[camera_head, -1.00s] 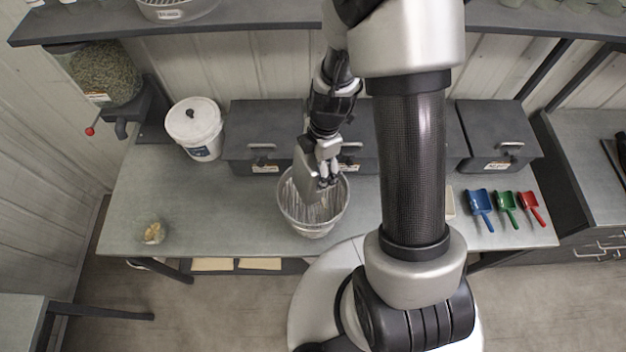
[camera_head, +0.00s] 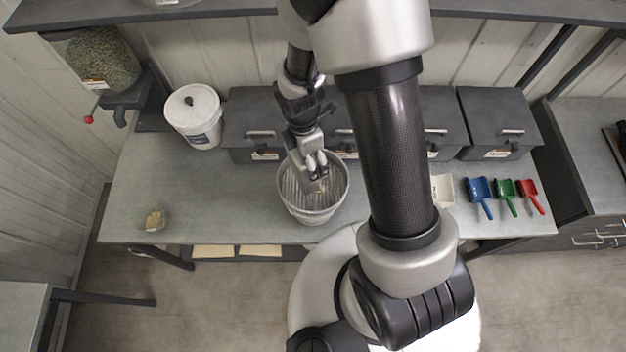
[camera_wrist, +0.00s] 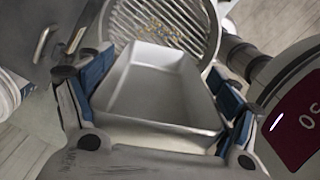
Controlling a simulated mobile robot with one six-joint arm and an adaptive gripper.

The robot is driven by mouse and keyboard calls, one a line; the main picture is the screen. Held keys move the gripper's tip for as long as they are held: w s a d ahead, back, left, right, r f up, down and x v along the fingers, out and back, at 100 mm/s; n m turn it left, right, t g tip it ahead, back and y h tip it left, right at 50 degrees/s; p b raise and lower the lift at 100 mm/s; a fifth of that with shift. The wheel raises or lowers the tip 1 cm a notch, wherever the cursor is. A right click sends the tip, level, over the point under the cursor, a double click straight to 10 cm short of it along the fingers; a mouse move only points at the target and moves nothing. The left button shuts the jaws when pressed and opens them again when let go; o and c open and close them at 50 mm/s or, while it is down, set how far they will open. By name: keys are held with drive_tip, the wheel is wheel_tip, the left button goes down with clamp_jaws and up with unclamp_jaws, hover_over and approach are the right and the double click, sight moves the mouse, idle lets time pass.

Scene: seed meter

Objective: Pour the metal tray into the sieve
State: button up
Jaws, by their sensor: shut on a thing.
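My gripper (camera_head: 316,180) is over the sieve and shut on the metal tray. In the wrist view the tray (camera_wrist: 150,88), a pale grey rectangular pan, sits between the blue-padded fingers (camera_wrist: 160,68). Its inside looks empty, and its far end points toward the sieve. The sieve (camera_head: 316,212) is a round grey metal vessel with a ribbed inside, standing on the bench. It also shows in the wrist view (camera_wrist: 206,22), with small yellowish bits on its slotted bottom. In the head view the gripper hides part of the tray and sieve.
Dark lidded bins (camera_head: 497,122) and a white bucket (camera_head: 194,122) stand behind. Blue (camera_head: 480,190), green (camera_head: 504,190) and red (camera_head: 528,188) scoops lie right. A small container (camera_head: 154,220) stands left on the otherwise clear bench (camera_head: 235,215). A red display (camera_wrist: 305,115) shows at right.

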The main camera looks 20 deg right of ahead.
sight(294, 169)
drive_tip(key=a+h+b, duration=0.1)
drive_tip(key=b, duration=0.2)
drive_tip(key=a+f+h+b, duration=0.1)
drive_tip(key=a+h+b, duration=0.1)
drive_tip(key=b, duration=0.2)
drive_tip(key=a+f+h+b, duration=0.1)
drive_tip(key=b, duration=0.3)
drive_tip(key=shift+s+a+t+h, duration=0.3)
drive_tip(key=shift+t+h, duration=0.1)
drive_tip(key=a+f+h+b, duration=0.2)
drive_tip(key=h+b, duration=0.1)
drive_tip(key=a+f+h+b, duration=0.1)
drive_tip(key=a+h, duration=0.1)
drive_tip(key=shift+s+f+t+b, duration=0.15)
drive_tip(key=shift+s+t+b, duration=0.15)
drive_tip(key=shift+b, duration=0.1)
drive_tip(key=a+h+b, duration=0.1)
drive_tip(key=h, duration=0.1)
drive_tip(key=a+f+h+b, duration=0.1)
drive_tip(key=h+b, duration=0.1)
drive_tip(key=h, duration=0.1)
drive_tip(key=a+f+t+h+b, duration=0.1)
drive_tip(key=h, duration=0.1)
drive_tip(key=shift+s, duration=0.2)
